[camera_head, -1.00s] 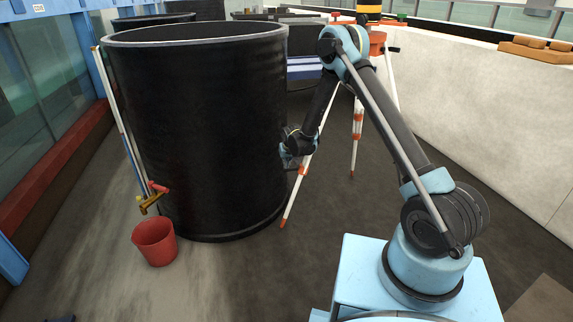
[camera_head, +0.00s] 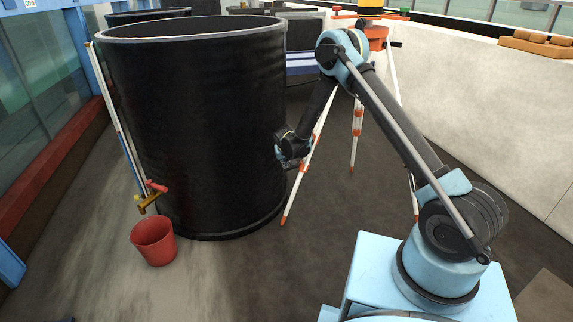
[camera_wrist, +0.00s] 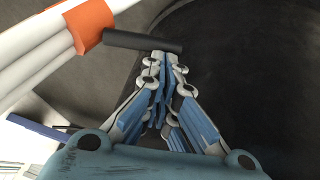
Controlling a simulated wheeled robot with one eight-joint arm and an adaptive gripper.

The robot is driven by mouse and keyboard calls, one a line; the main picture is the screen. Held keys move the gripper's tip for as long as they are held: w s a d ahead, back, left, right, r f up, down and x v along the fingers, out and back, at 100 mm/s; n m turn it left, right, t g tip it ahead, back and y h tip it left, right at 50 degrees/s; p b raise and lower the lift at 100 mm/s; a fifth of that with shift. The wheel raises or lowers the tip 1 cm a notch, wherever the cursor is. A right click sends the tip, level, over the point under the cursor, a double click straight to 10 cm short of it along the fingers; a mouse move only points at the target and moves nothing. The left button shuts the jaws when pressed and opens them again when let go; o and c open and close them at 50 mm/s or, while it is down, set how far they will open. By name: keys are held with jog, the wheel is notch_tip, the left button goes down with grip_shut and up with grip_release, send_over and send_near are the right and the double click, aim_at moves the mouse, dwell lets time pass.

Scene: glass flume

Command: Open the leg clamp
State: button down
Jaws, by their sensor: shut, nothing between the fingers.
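The leg clamp is an orange collar (camera_wrist: 92,24) around a white tripod leg (camera_wrist: 42,52) at the upper left of the wrist view. A dark rod-like lever (camera_wrist: 135,40) sticks out from the collar to the right. My gripper (camera_wrist: 164,56) is shut and empty, with its fingertips at the lever's free end. I cannot tell whether they touch it. In the head view my gripper (camera_head: 284,162) is low between the black tank and the tripod's left leg (camera_head: 316,143). The clamp is small and unclear there.
The large black tank (camera_head: 195,120) stands close to the left of my gripper. A red bucket (camera_head: 154,241) sits below a tap (camera_head: 151,197) at its left. The orange tripod head (camera_head: 375,36) is behind my arm. Grey floor is clear in front of the tank.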

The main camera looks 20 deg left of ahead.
jog(key=shift+a+r, duration=0.1)
jog(key=shift+r, duration=0.05)
jog(key=w+a+r+v, duration=0.1)
jog(key=a+v, duration=0.1)
jog(key=v, duration=1)
jog(key=shift+r, duration=0.3)
